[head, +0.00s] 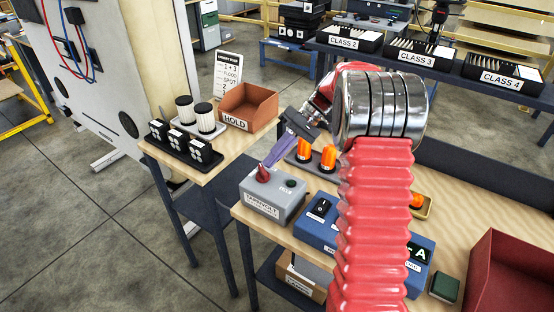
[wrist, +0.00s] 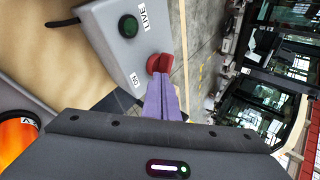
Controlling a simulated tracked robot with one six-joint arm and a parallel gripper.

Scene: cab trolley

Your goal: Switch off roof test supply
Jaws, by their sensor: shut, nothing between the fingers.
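A grey supply box (head: 272,200) stands at the left end of the long bench, with a label on its front that I cannot read for certain. It has a red knob (head: 263,173) and a dark green lamp (head: 291,183) on top. My gripper (head: 268,161) has purple fingers, shut and empty, with the tips right at the knob. In the wrist view the fingertips (wrist: 161,80) overlap the knob's edge; I cannot tell whether they touch.
A blue box with a black switch (head: 321,208) stands right of the grey box. Orange domed pieces (head: 328,157) stand behind. A side table holds a HOLD bin (head: 249,106) and black blocks (head: 186,146). A red bin (head: 505,270) and green block (head: 445,287) are at right.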

